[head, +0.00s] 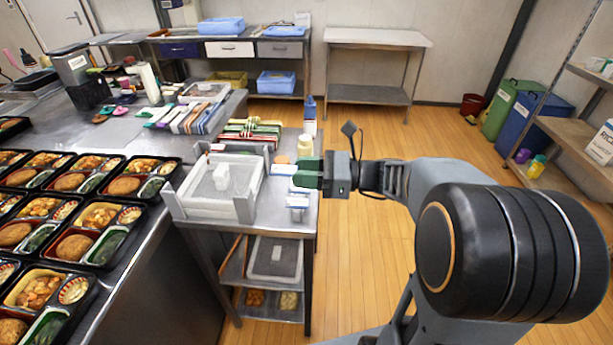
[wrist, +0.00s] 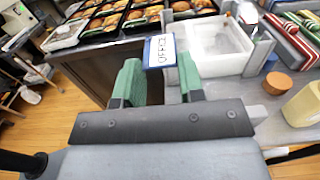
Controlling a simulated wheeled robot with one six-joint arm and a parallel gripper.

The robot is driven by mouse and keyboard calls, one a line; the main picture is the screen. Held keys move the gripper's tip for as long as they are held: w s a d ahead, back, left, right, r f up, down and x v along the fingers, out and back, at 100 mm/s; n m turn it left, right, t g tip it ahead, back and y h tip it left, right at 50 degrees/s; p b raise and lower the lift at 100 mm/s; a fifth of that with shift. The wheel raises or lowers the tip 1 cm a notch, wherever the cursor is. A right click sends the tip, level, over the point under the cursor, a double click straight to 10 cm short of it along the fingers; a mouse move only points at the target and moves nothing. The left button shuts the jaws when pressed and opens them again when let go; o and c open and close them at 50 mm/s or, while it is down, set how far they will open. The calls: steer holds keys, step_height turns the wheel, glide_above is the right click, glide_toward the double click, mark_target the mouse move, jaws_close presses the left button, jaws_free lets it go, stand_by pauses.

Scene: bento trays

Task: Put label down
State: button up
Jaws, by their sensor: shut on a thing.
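The label (wrist: 160,50) is a small white card with a blue edge and dark marks. In the wrist view it stands between the green fingertips of my gripper (wrist: 160,75), which is shut on it. In the head view my gripper (head: 306,173) is over the right side of the small metal table (head: 268,222), right of the white crate (head: 245,208). The label is hard to make out in the head view. In the wrist view the white crate (wrist: 250,62) lies beyond and right of the label.
Filled bento trays (head: 92,232) cover the long counter at left. Striped stacks (head: 250,130) stand behind the crate. A yellowish tub (wrist: 303,104) and a round brown lid (wrist: 278,83) are close on the right in the wrist view. Open wooden floor (head: 370,250) lies right of the table.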

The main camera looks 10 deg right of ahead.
steer(key=w+d+f, duration=0.1)
steer(key=w+f, duration=0.1)
steer(key=w, duration=0.1)
steer(key=w+d+f+b, duration=0.1)
steer(key=w+d+f, duration=0.1)
steer(key=w+f, duration=0.1)
steer(key=w+d+f, duration=0.2)
steer(key=w+f, duration=0.1)
steer(key=w, duration=0.1)
steer(key=shift+w+d, duration=0.2)
steer(key=shift+w, duration=0.15)
steer(key=shift+w+d+f+b, duration=0.2)
steer(key=shift+w+f+b, duration=0.15)
steer(key=shift+w+f, duration=0.1)
steer(key=f, duration=0.3)
steer(key=shift+w+d, duration=0.2)
steer(key=shift+w, duration=0.15)
steer(key=shift+f, duration=0.3)
steer(key=shift+f, duration=0.1)
steer(key=shift+f, duration=0.15)
steer(key=o, duration=0.9)
steer(key=shift+b, duration=0.4)
